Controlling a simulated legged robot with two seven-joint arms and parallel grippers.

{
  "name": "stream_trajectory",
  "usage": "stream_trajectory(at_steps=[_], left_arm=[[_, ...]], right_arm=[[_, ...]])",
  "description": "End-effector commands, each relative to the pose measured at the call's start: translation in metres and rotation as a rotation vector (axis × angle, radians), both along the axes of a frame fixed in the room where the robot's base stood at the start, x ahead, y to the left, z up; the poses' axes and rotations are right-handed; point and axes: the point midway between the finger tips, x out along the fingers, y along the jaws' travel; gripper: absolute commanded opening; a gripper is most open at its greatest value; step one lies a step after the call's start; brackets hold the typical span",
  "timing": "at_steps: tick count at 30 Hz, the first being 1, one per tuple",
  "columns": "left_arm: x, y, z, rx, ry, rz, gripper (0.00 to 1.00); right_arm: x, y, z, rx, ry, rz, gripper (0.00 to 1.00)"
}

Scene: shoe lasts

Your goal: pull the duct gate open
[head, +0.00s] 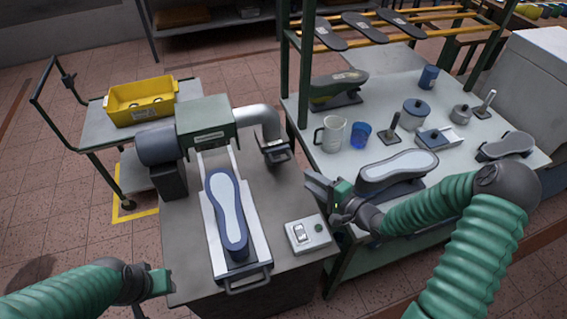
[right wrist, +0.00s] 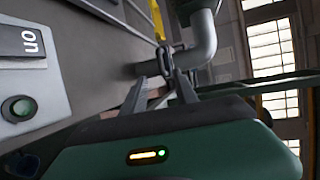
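The grey duct pipe (head: 262,115) curves down from the green machine housing (head: 207,124) to the dark duct gate (head: 272,145), which has a bar handle on its front. My right gripper (head: 309,184) is to the right of and nearer than the gate, clear of it. In the right wrist view my right gripper (right wrist: 162,88) has its two fingers apart, with nothing between them. The pipe (right wrist: 203,42) and the gate handle (right wrist: 166,60) show beyond the fingertips. My left gripper (head: 165,283) is at the lower left, beside the bench edge; its finger gap is too small to judge.
A switch box (head: 308,235) sits on the machine bench (head: 178,235), below my right gripper. A blue shoe last (head: 230,212) lies on the sliding plate. A mug (head: 331,134), blue cup (head: 360,135) and another last (head: 398,168) stand on the right-hand table.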

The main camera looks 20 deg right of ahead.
Motion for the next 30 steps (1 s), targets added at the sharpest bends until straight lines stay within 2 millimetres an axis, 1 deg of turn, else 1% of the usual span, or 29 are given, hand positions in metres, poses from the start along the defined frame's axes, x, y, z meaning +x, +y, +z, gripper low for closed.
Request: stream_trajectory(at_steps=[1,3,9,12,15,19,26,30], left_arm=[[0.000,0.000,-0.001,0.000,0.000,0.000,0.36],[0.000,0.000,-0.001,0.000,0.000,0.000,0.36],[0.000,0.000,0.000,0.000,0.000,0.000,0.36],[0.000,0.000,0.000,0.000,0.000,0.000,0.36],[0.000,0.000,0.000,0.000,0.000,0.000,0.36],[0.000,0.000,0.000,0.000,0.000,0.000,0.36],[0.000,0.000,0.000,0.000,0.000,0.000,0.36],[0.000,0.000,0.000,0.000,0.000,0.000,0.36]], right_arm=[[0.012,0.007,-0.003,0.001,-0.002,0.005,0.35],[0.028,0.015,-0.007,0.000,-0.001,0.004,0.35],[0.074,0.037,-0.017,0.000,0.000,0.003,0.35],[0.093,0.045,-0.022,-0.002,0.000,0.001,0.35],[0.106,0.051,-0.025,-0.003,0.000,0.002,0.35],[0.115,0.054,-0.027,-0.004,0.001,0.000,0.35],[0.115,0.054,-0.027,-0.003,0.001,-0.001,0.35],[0.115,0.054,-0.027,-0.004,0.001,0.000,0.18]])
